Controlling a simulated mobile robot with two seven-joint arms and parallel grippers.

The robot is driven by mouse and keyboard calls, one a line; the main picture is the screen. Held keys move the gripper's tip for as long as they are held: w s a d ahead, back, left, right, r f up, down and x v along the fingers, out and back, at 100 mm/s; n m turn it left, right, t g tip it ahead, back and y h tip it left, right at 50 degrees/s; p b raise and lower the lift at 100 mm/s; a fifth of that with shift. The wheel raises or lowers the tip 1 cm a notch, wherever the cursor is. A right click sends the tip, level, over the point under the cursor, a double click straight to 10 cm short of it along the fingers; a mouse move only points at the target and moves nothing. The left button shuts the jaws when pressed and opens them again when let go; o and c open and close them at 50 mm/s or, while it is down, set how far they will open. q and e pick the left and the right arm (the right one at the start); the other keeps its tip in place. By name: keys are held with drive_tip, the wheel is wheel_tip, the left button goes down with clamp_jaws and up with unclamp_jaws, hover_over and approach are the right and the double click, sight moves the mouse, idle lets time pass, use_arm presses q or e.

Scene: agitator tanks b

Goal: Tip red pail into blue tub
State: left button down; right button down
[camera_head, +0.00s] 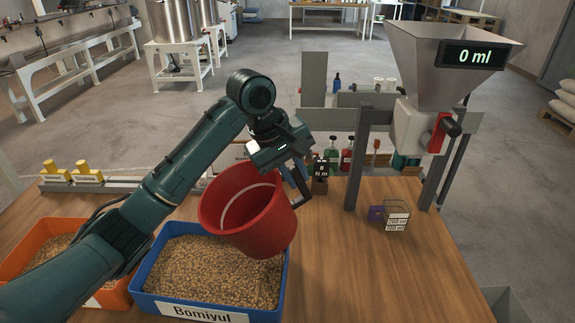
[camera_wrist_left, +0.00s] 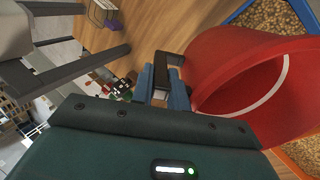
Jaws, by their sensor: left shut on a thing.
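The red pail (camera_head: 262,222) is tilted, its open mouth facing up and left. It hangs over the right back part of the blue tub (camera_head: 215,311). The tub is labelled Bomiyul and is filled with tan pellets. In the left wrist view the gripper's fingers (camera_wrist_left: 165,82) meet the pail (camera_wrist_left: 225,62), whose inside shows a pale ring line. No contents show in the visible part of the pail; its bottom is partly hidden. My right gripper is not in view.
An orange tub (camera_head: 107,296) of similar pellets stands left of the blue tub, partly behind my arm. A metal hopper (camera_head: 438,62) reading 0 ml stands at the right on dark posts. A measuring cup (camera_head: 397,216) stands below it. The front right table is clear.

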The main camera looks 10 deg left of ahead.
use_arm(q)
wheel_tip(320, 180, down, 7)
drive_tip(key=g+y, duration=0.2)
drive_tip(key=y, duration=0.2)
drive_tip(key=shift+r+g, duration=0.15)
drive_tip(key=shift+g, duration=0.25)
drive_tip(key=shift+d, duration=0.1)
idle(0.7)
